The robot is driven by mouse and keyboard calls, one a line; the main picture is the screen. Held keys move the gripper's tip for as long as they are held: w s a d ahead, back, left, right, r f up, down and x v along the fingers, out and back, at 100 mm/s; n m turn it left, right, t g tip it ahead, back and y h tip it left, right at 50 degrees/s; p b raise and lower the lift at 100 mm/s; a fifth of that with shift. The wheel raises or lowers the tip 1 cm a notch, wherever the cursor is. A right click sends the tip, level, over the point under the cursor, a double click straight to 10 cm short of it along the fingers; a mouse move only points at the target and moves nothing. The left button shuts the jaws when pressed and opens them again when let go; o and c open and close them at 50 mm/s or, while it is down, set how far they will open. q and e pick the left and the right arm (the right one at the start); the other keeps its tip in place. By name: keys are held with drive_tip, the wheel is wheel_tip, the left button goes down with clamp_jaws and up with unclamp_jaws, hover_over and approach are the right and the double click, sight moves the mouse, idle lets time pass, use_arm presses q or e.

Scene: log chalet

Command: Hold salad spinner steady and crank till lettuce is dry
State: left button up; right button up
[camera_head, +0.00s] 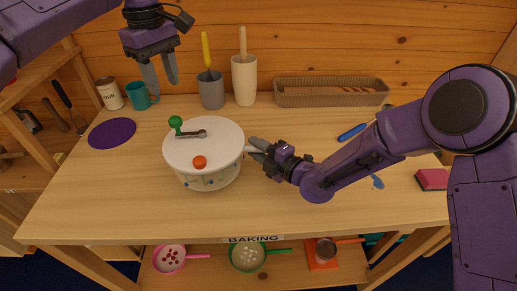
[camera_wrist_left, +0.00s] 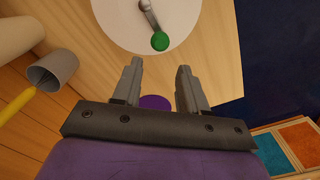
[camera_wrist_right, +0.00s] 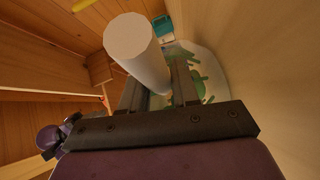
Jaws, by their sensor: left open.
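The white salad spinner (camera_head: 205,150) stands upright on the table, lid on. Its lid carries a grey crank with a green knob (camera_head: 175,121) at the back left and an orange button (camera_head: 200,162) at the front. In the left wrist view the green knob (camera_wrist_left: 160,41) lies beyond my fingertips. My left gripper (camera_head: 160,85) is open and empty, above and behind the spinner. My right gripper (camera_head: 257,150) is at the spinner's right side, shut on its white side handle (camera_wrist_right: 137,50), which shows between the fingers. Green leaf shapes (camera_wrist_right: 205,75) show on the bowl; the lettuce inside is hidden.
A purple round mat (camera_head: 112,133), a teal mug (camera_head: 140,96) and a flour canister (camera_head: 109,93) are at the left. A grey pot (camera_head: 212,90), white crock (camera_head: 244,80) and wicker tray (camera_head: 330,98) line the back. A pink sponge (camera_head: 432,180) lies right. The front is clear.

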sight(174, 117)
use_arm(q)
drive_tip(key=shift+o, duration=1.3)
drive_tip(key=shift+f+n, duration=0.45)
drive_tip(key=shift+n, duration=0.25)
wheel_tip(174, 117, down, 10)
drive_tip(key=shift+r, duration=0.15)
drive_tip(key=c, duration=0.8)
drive_tip(key=shift+o, duration=0.2)
